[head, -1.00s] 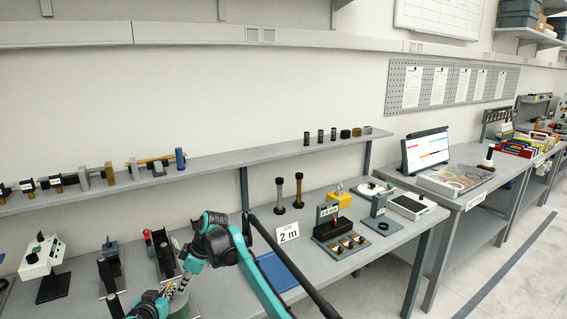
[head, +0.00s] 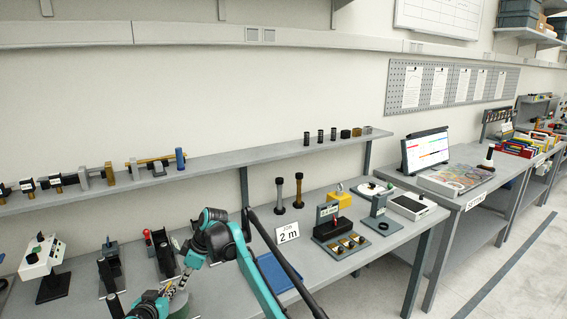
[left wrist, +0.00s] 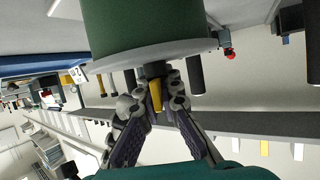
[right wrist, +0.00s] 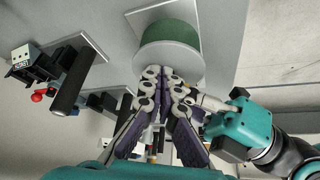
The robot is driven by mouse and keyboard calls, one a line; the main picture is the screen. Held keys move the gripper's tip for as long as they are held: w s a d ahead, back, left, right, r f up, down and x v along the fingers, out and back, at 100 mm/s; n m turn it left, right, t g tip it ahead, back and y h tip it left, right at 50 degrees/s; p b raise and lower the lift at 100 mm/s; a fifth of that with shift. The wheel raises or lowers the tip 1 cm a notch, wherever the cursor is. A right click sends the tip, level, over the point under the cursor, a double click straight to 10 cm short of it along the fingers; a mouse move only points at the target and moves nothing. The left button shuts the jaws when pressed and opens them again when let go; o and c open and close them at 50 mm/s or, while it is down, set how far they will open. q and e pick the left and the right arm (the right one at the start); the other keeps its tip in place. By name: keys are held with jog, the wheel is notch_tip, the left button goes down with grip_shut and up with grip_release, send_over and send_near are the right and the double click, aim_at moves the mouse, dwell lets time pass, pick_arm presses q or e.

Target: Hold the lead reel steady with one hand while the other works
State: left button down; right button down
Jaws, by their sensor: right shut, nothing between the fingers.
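The lead reel is a green drum with a pale grey flange. It fills the top of the left wrist view (left wrist: 150,25) and shows in the right wrist view (right wrist: 172,40); in the head view it is mostly hidden behind my grippers. My left gripper (left wrist: 158,88) has its fingers close together around a dark stub (left wrist: 155,70) under the flange, with a narrow yellow piece (left wrist: 155,95) between them. My right gripper (right wrist: 165,77) is shut and empty, its tips beside the flange edge. Whether the tips touch the flange I cannot tell.
Several black fixtures (head: 110,268) and a white box device (head: 42,255) stand left on the bench. A blue tray (head: 276,272) and the "2 m" job card (head: 288,233) are to the right. A narrow shelf (head: 230,161) runs behind.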

jog(key=shift+d, duration=0.15)
jog(key=shift+w+d, duration=0.15)
jog(key=shift+d, duration=0.1)
jog(key=s+r, duration=0.4)
jog(key=r, duration=0.3)
notch_tip(320, 180, down, 7)
jog(key=shift+d, duration=0.2)
jog(key=shift+w+a, duration=0.25)
jog(key=shift+a, duration=0.3)
dwell(1.2)
jog(key=shift+w+d, duration=0.1)
jog(key=shift+w, duration=0.2)
jog(key=shift+w, duration=0.35)
jog(key=shift+w, duration=0.75)
